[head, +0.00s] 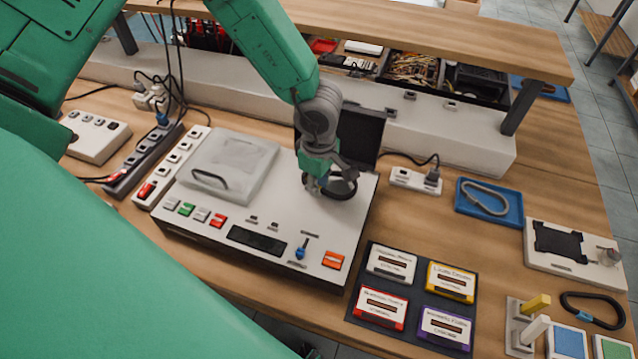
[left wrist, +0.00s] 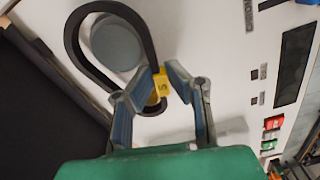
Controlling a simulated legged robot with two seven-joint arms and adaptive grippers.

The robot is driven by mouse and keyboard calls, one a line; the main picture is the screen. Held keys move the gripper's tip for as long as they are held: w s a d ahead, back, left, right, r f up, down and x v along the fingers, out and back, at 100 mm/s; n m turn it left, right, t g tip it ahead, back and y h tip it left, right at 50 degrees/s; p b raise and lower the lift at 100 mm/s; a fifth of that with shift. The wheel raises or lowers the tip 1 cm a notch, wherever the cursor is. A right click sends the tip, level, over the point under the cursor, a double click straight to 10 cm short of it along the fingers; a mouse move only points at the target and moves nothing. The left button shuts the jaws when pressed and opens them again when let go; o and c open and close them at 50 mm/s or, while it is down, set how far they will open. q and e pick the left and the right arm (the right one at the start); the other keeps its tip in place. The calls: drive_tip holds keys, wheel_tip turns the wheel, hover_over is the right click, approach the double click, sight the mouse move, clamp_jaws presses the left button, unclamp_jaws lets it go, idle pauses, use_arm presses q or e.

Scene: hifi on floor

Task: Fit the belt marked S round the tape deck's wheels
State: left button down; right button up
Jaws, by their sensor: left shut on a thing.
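The tape deck (head: 310,215) is a cream box on the bench, its dark lid (head: 360,135) standing open at the back. My left gripper (head: 328,182) is low over the deck's right part and shut on the black belt (head: 347,190). In the left wrist view the belt (left wrist: 88,62) hangs as a loop from the fingers (left wrist: 163,84), with a yellow tag marked S (left wrist: 161,82) between them. A grey round wheel (left wrist: 117,43) shows inside the loop; I cannot tell whether the belt touches it. Any second wheel is hidden or unclear. My right gripper is not in view.
A pale belt lies in a blue tray (head: 489,204) at right. A black belt with a blue tag (head: 592,310) lies by a peg stand (head: 522,322). Several cassettes lie on a dark mat (head: 412,300). Power strips and cables crowd the left. A shelf (head: 440,38) spans the back.

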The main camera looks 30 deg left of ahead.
use_arm(q)
drive_tip(key=shift+d, duration=0.1)
drive_tip(key=c, duration=1.5)
unclamp_jaws()
drive_tip(key=shift+d, duration=0.1)
drive_tip(key=shift+r, duration=0.45)
drive_tip(key=shift+r+p, duration=1.95)
drive_tip(key=shift+r, duration=6.55)
drive_tip(key=shift+w, duration=0.1)
